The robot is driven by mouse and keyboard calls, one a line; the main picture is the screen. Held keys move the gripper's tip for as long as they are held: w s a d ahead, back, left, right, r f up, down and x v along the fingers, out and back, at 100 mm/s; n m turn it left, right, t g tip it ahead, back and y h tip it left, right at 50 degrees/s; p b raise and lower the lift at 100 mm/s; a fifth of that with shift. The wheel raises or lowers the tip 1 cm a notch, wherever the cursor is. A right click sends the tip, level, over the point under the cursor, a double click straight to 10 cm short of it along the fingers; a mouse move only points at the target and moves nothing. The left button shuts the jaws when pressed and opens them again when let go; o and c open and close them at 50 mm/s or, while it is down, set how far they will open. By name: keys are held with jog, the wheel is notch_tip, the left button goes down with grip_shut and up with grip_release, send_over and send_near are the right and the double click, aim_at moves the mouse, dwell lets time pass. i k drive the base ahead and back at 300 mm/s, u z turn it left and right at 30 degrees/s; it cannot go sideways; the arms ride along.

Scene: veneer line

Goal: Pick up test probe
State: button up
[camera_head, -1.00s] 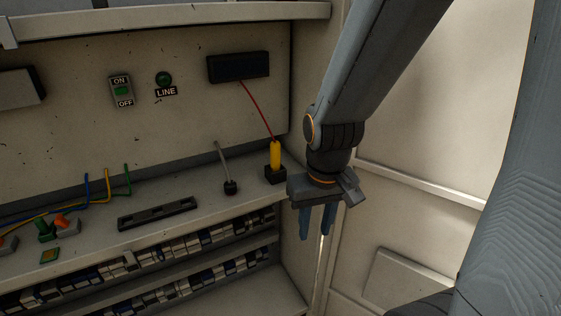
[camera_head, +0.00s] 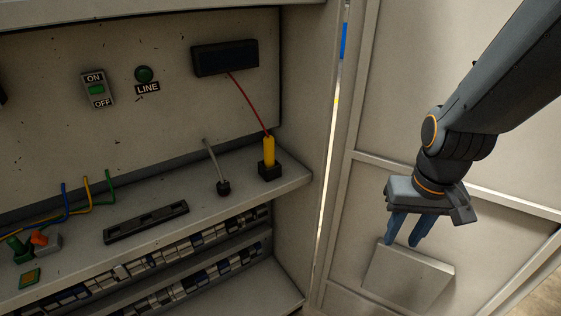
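The test probe (camera_head: 269,152) is a yellow handle standing upright in a small black holder (camera_head: 270,172) near the right end of the cabinet shelf. A thin red wire (camera_head: 249,103) runs from its top up to a dark box (camera_head: 225,58) on the back panel. My gripper (camera_head: 402,242) hangs to the right of the cabinet, well apart from the probe, in front of the pale door panel. Its two blue fingers point down with a gap between them. It is open and empty.
The cabinet's right side wall (camera_head: 312,130) stands between my gripper and the probe. A grey stalk on a black base (camera_head: 223,187) stands just left of the probe. A dark slotted strip (camera_head: 146,222) lies further left. Coloured wires (camera_head: 88,195) rise at the far left.

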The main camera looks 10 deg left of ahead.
aim_at(268, 143)
jog(key=k, duration=0.55)
jog(key=u, duration=0.7)
jog(key=i, duration=0.5)
jog(key=u, duration=0.05)
